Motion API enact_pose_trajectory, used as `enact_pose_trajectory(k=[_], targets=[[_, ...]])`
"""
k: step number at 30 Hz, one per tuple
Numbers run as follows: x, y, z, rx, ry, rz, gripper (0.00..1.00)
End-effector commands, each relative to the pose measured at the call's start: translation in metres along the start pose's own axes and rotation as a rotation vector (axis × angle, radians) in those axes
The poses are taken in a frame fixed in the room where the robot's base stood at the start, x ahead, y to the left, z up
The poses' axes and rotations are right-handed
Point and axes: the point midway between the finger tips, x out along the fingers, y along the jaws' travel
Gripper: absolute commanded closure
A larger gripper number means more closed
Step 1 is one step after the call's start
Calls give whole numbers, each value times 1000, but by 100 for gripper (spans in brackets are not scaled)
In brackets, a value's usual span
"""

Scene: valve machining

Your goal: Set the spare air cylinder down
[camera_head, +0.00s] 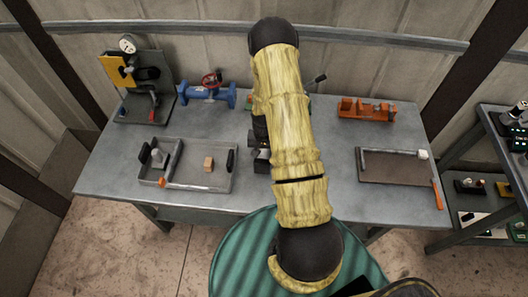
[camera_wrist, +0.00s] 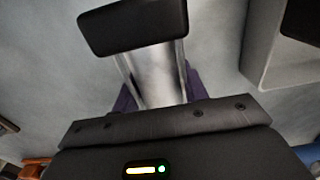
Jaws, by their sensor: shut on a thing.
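The spare air cylinder (camera_wrist: 157,75) shows in the wrist view as a silver barrel with thin rods along its sides and a black end block (camera_wrist: 132,25). My gripper (camera_wrist: 158,96) is shut on it, with dark purplish fingers at both sides of the barrel. Its near end is hidden by the gripper body. In the head view my yellow-sleeved arm covers most of the gripper, and only dark parts show left of the arm over the middle of the grey workbench (camera_head: 336,196). I cannot tell whether the cylinder touches the bench.
A divided grey tray (camera_head: 208,187) with small blocks lies to the left. A gauge fixture (camera_head: 140,85), a blue valve (camera_head: 207,92) and an orange vise (camera_head: 366,109) stand along the back. A dark-surfaced tray (camera_head: 394,170) lies right. Bench between arm and right tray is clear.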

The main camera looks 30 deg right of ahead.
Motion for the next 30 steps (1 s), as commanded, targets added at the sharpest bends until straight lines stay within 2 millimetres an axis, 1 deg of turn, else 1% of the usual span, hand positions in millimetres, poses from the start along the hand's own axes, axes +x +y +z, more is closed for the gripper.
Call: enact_pose_trajectory(k=[5,8,15,21,25,30], targets=[[-13,0,-1,0,4,-1,100],[-24,0,-2,0,5,-2,100],[-61,0,-2,2,7,-2,100],[-87,0,-2,1,5,-1,100],[-96,0,-1,1,3,-1,100],[-99,0,-1,1,3,-1,100]])
